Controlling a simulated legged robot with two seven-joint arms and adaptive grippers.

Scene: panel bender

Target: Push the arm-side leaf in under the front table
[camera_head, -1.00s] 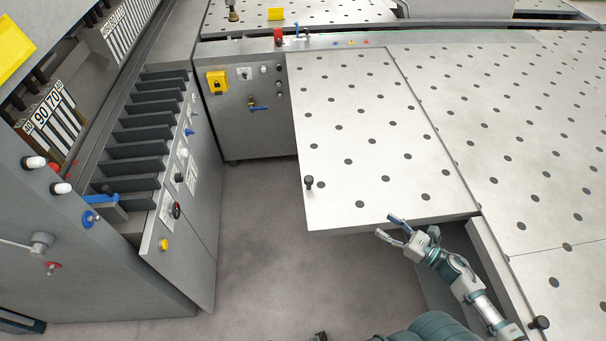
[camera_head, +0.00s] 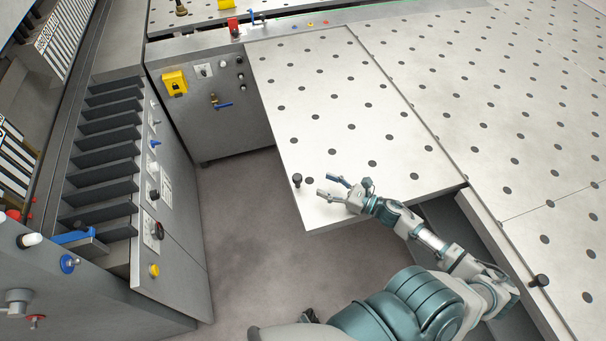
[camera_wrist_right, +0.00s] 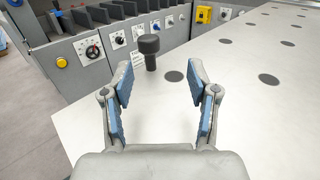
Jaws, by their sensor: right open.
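The arm-side leaf (camera_head: 345,125) is a pale metal plate with dark round dots. It juts out from the front table (camera_head: 500,110) towards the left, with a gap below its near right corner. A black knob (camera_head: 297,181) stands upright near its front left corner. My right gripper (camera_head: 328,187) is open above the leaf, just right of the knob and apart from it. In the right wrist view the knob (camera_wrist_right: 149,50) stands beyond and between the open fingertips (camera_wrist_right: 160,80). My left gripper is not in view.
A grey cabinet with a yellow switch (camera_head: 174,82) and a blue-handled valve stands behind the leaf. A slotted grey machine unit (camera_head: 105,150) stands at the left. Bare floor (camera_head: 240,220) lies between. Another black knob (camera_head: 539,281) sits on the front table's near edge.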

